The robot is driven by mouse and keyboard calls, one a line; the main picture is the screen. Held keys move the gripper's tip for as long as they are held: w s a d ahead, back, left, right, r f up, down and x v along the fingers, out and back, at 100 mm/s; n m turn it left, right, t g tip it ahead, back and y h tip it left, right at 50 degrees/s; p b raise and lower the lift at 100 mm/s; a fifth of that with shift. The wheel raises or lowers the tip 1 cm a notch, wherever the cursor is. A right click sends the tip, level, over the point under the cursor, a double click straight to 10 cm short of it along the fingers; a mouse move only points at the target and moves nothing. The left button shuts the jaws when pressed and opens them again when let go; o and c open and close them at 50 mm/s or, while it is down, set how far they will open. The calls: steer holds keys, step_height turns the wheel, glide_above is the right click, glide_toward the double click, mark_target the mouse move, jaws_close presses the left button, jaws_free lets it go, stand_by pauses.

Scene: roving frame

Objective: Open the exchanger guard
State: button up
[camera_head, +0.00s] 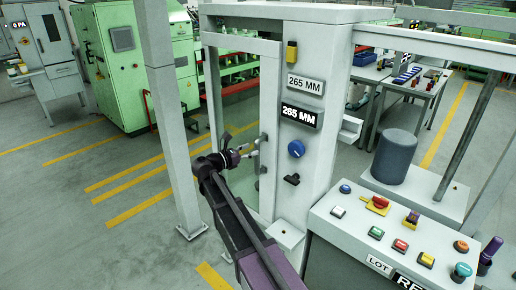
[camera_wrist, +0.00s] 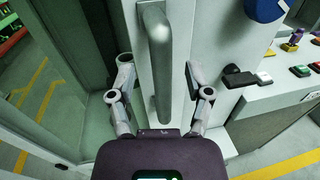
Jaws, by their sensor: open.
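The exchanger guard appears to be the pale framed door with a clear pane (camera_head: 235,95) on the side of the grey cabinet, and it looks closed. Its upright bar handle (camera_wrist: 157,55) runs down the middle of the wrist view; the handle is small in the head view (camera_head: 262,145). My gripper (camera_head: 250,150) is at the handle's height in front of the door. In the wrist view my gripper (camera_wrist: 158,75) is open, with one finger on each side of the handle. A gap shows beside each finger; contact is not visible.
The grey cabinet (camera_head: 310,160) carries a blue knob (camera_head: 296,148) and a black lever (camera_head: 291,179), close right of my gripper. A button console (camera_head: 345,235) stands at the right. A grey post (camera_head: 165,110) rises left of the door. The floor farther left is clear.

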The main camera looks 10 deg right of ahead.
mark_target(255, 149)
steer(key=shift+x, duration=1.7)
jaws_close()
steer(key=shift+d, duration=0.2)
steer(key=shift+a, duration=0.2)
